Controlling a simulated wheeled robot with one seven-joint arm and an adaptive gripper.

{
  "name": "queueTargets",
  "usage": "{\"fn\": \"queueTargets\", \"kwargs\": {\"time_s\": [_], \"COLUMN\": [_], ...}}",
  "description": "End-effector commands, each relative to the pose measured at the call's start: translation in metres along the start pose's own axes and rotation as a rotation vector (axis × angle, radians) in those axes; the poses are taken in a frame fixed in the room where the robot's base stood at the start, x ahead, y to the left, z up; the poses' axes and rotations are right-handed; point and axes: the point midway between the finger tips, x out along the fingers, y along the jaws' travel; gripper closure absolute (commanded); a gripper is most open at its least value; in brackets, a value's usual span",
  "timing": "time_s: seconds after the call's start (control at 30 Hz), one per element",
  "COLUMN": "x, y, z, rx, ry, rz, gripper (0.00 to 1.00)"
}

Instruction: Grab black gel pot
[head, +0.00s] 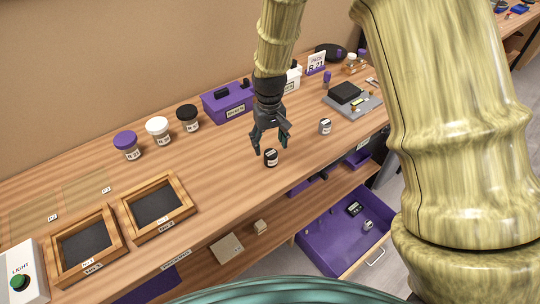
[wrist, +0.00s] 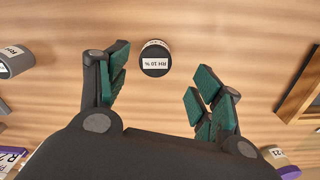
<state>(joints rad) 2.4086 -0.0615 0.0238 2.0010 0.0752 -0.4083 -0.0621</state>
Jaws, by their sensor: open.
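A small black pot (head: 271,158) with a white label stands upright on the wooden bench near its front edge. In the wrist view the black pot (wrist: 155,60) is seen from above, and its label reads "RH 10 %". My gripper (head: 270,143) points down above the bench, just over and behind the pot. In the wrist view my gripper (wrist: 160,78) has its green-padded fingers spread apart, with nothing between them. The pot lies just beyond the fingertips, roughly centred on the gap and slightly nearer the left finger. No contact is visible.
A grey pot (head: 325,127) stands to the right. Jars with purple (head: 126,141), white (head: 157,127) and black (head: 187,114) lids and a purple box (head: 228,103) stand behind. Wooden trays (head: 186,210) lie left. An open purple drawer (head: 325,240) is below.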

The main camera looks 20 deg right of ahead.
Motion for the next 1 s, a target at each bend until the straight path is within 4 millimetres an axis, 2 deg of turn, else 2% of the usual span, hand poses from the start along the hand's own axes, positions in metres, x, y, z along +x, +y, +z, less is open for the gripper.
{"fn": "queueTargets", "kwargs": {"time_s": [0.13, 0.43, 0.8, 1.0], "x": [0.015, 0.026, 0.062, 0.072], "y": [0.000, 0.000, 0.005, 0.005], "z": [0.000, -0.001, -0.004, -0.004], "rx": [0.000, -0.001, -0.001, -0.001], "ry": [-0.001, 0.001, 0.000, 0.001], "rz": [0.000, 0.000, 0.000, 0.000], "gripper": [0.34, 0.34, 0.34, 0.34]}}
